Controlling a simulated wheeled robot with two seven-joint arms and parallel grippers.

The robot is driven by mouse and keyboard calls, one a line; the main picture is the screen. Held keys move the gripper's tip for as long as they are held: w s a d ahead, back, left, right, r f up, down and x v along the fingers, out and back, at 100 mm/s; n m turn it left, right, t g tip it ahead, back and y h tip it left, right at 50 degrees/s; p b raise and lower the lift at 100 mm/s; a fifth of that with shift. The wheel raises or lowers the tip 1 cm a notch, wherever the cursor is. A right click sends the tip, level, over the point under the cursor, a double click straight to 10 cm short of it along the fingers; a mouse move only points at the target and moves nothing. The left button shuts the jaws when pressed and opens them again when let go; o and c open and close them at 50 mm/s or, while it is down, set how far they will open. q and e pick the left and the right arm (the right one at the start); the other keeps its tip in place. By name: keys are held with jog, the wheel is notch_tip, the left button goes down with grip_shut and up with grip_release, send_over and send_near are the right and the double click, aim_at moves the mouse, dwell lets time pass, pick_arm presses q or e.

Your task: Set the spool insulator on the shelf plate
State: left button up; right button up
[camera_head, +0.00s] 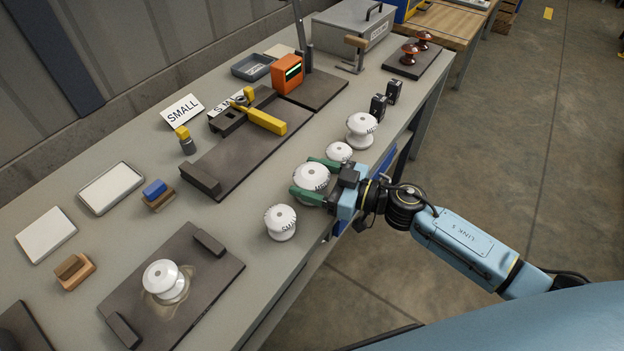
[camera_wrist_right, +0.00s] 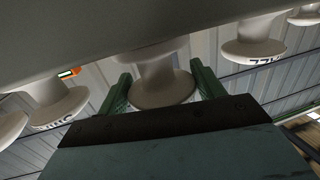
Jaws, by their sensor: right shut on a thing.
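My right gripper (camera_head: 311,178) has its green fingers on either side of a white spool insulator (camera_head: 312,173) at the bench's right edge and is shut on it. This spool also shows between the fingers in the right wrist view (camera_wrist_right: 160,92). It looks upright; I cannot tell whether its base touches the bench. One dark plate (camera_head: 205,290) with raised end blocks lies at the front left and bears a white spool (camera_head: 165,279). Another dark plate (camera_head: 225,170) lies mid-bench. I cannot tell which is the shelf plate. My left gripper is not in view.
Loose white spools stand close by: one in front (camera_head: 280,222), one just behind (camera_head: 339,152), and a larger one farther back (camera_head: 361,128). A yellow-handled tool (camera_head: 265,121) and a SMALL card (camera_head: 182,110) are near the mid-bench plate. An orange device (camera_head: 287,74) stands behind.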

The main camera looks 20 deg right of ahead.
jog(key=shift+f, duration=0.25)
jog(key=o, duration=1.3)
jog(key=shift+c, duration=0.2)
